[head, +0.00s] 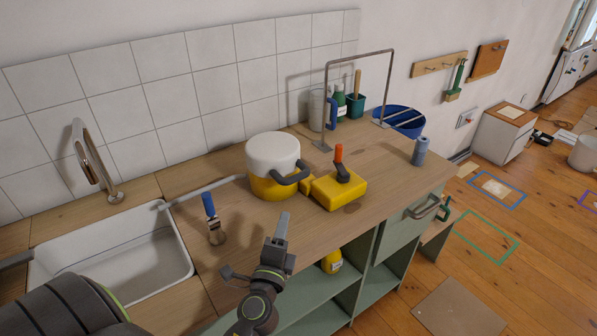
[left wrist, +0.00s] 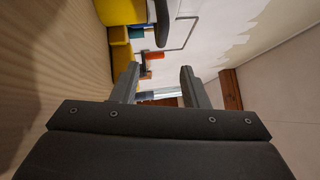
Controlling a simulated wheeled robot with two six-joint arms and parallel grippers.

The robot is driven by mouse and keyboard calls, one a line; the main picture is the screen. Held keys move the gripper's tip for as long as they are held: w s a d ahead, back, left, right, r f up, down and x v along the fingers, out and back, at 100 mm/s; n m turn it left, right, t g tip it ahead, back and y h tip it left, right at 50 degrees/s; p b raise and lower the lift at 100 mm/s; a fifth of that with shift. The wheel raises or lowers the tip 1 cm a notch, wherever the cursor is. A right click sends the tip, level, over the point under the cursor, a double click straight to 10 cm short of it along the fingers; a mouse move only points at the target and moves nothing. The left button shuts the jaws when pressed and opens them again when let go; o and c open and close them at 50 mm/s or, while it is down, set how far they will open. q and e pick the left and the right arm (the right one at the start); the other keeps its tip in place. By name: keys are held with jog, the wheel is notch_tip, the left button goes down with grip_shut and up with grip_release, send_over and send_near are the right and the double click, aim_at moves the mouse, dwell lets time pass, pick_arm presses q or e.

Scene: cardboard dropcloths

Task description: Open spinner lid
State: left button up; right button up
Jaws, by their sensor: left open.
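The spinner (head: 270,186) has a yellow body and a rounded white lid (head: 273,150). It stands upright on the wooden counter. The lid sits on top, and a dark curved handle (head: 291,176) sticks out at the front right. My left gripper (head: 279,228) is in front of the spinner, near the counter's front edge, apart from it. In the left wrist view its fingers (left wrist: 160,72) are apart with nothing between them. A yellow surface (left wrist: 118,12) and a dark handle (left wrist: 162,22) show beyond the fingers, at the top. My right gripper is not in view.
A yellow block (head: 338,190) with an orange-handled tool stands right of the spinner. A metal frame (head: 357,90) rises behind. The counter's right (head: 385,185) has free room.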

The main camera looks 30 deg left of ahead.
aim_at(296, 178)
pick_arm(q)
jog(key=p+x, duration=0.3)
jog(key=x, duration=1.2)
jog(key=shift+s+r+p, duration=0.1)
jog(key=shift+r+p, duration=0.05)
jog(key=shift+p, duration=0.2)
jog(key=shift+w+a, duration=0.15)
jog(key=shift+w, duration=0.3)
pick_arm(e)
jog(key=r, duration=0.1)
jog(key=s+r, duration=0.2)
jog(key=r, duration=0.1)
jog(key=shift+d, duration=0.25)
pick_arm(q)
jog(key=shift+c, duration=0.3)
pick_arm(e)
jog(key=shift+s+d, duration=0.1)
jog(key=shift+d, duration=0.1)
pick_arm(q)
grip_shut()
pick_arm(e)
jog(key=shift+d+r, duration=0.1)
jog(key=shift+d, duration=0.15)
